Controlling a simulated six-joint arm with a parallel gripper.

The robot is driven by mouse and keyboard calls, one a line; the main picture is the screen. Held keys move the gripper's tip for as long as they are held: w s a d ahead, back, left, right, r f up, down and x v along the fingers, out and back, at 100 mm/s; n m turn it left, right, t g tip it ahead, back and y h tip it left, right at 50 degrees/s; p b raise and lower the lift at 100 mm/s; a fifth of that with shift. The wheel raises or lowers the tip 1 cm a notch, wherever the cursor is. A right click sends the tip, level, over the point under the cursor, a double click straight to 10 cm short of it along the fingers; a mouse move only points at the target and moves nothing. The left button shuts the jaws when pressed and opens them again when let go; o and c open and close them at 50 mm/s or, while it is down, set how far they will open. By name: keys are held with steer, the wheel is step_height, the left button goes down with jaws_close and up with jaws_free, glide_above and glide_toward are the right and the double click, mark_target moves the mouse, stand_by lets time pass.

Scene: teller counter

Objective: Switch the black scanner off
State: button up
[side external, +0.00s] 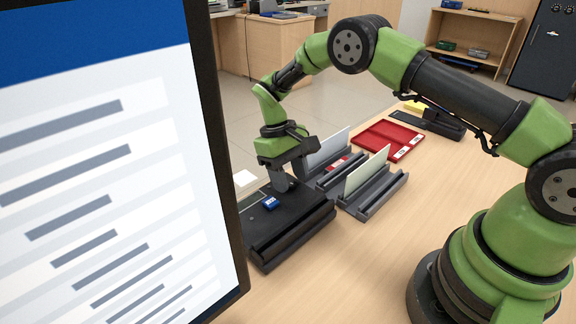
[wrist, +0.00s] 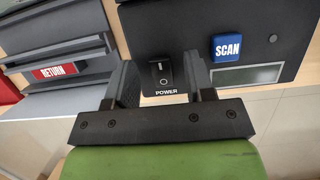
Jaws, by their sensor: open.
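The black scanner (side external: 292,215) sits on the counter near the large screen. In the wrist view its top panel (wrist: 190,20) shows a black rocker power switch (wrist: 161,73) with a white mark, labelled POWER. A blue SCAN button (wrist: 227,47) and a small grey display (wrist: 245,75) are to the right of the switch. My gripper (side external: 283,184) is over the scanner's far end, pointing down. In the wrist view my gripper (wrist: 160,82) is open and empty, its fingers on either side of the switch. I cannot tell whether the fingers touch the panel.
Grey slotted holders (side external: 371,196) with upright cards stand close beside the scanner; one carries a red RETURN label (wrist: 55,71). A red tray (side external: 388,138) lies farther back. The large screen (side external: 90,170) stands at the left. Bare counter (side external: 350,260) lies in front.

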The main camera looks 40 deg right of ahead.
steer(key=v, duration=0.9)
steer(key=shift+r, duration=0.35)
steer(key=shift+w, duration=0.15)
step_height(320, 180, up, 11)
steer(key=t, duration=0.2)
glide_above(289, 182)
steer(key=s+r+m+t+y, duration=0.1)
steer(key=s+r+t, duration=0.2)
steer(key=s+r, duration=0.3)
steer(key=s+m+t+y, duration=0.1)
steer(key=s+m+t, duration=0.2)
steer(key=s, duration=1.3)
steer(key=a+t, duration=0.1)
steer(key=t, duration=0.2)
steer(key=shift+s, duration=0.25)
